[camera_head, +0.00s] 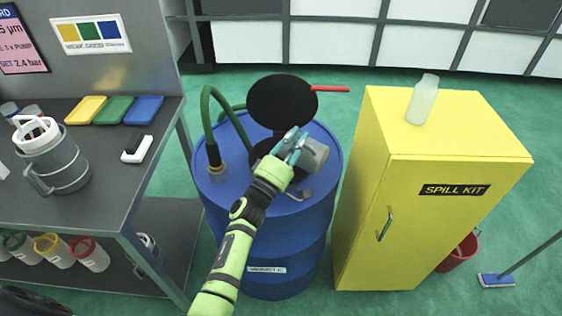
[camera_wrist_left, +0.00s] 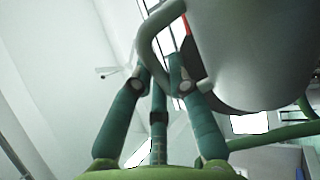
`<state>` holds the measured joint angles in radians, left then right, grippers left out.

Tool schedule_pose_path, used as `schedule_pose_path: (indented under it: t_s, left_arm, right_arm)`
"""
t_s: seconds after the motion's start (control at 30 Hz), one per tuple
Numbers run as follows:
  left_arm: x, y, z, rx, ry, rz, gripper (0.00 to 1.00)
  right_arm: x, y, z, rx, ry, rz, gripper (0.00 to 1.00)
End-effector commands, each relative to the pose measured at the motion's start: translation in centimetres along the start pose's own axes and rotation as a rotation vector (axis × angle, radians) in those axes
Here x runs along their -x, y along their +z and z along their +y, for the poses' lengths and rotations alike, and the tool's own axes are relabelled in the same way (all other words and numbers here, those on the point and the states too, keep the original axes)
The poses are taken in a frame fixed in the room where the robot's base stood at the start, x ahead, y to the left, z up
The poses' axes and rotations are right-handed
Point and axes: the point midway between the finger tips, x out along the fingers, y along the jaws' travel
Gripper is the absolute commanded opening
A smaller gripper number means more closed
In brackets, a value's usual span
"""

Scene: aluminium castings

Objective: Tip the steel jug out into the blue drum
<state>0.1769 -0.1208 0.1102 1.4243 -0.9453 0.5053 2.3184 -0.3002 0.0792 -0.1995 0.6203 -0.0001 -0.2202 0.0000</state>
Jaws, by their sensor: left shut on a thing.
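The blue drum (camera_head: 300,255) stands on the floor between the bench and the yellow cabinet. Its round black lid (camera_head: 282,102), with a red handle, stands raised at the back of the drum top. My left gripper (camera_head: 292,148) is over the drum top and shut on the handle of the steel jug (camera_head: 317,155). The jug lies tilted on its side above the drum, close to the dark opening, partly hidden by the gripper. The wrist view shows the jug's curved grey body (camera_wrist_left: 255,50) and its handle between the fingers. I cannot see any contents. My right gripper is out of view.
A green hose (camera_head: 207,110) runs into the drum's left side. The yellow spill-kit cabinet (camera_head: 370,220) stands close on the right with a translucent bottle (camera_head: 422,100) on top. The bench (camera_head: 100,205) at left holds a large grey vessel (camera_head: 62,170) and coloured trays.

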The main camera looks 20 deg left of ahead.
Motion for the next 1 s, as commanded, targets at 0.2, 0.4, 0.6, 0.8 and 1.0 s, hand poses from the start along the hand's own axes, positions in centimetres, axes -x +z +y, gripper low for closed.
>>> schedule_pose_path:
  t_s: [0.2, 0.4, 0.6, 0.8, 1.0]
  left_arm:
    - [0.1, -0.2, 0.0, 0.019, 0.004, 0.007, 0.0]
    - [0.1, -0.4, 0.0, 0.037, 0.006, 0.014, 0.0]
    - [0.1, -0.6, -0.2, 0.057, 0.007, 0.021, 0.0]
    - [0.2, -0.8, -0.3, 0.078, 0.009, 0.03, 0.0]
    - [0.3, -1.1, -0.4, 0.1, 0.01, 0.038, 0.0]
  right_arm:
    - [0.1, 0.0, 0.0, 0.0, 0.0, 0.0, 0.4]
    - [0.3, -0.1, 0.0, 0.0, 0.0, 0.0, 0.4]
    - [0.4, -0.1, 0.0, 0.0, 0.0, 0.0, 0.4]
    - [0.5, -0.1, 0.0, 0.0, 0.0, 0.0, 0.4]
    - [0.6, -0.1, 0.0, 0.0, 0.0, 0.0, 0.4]
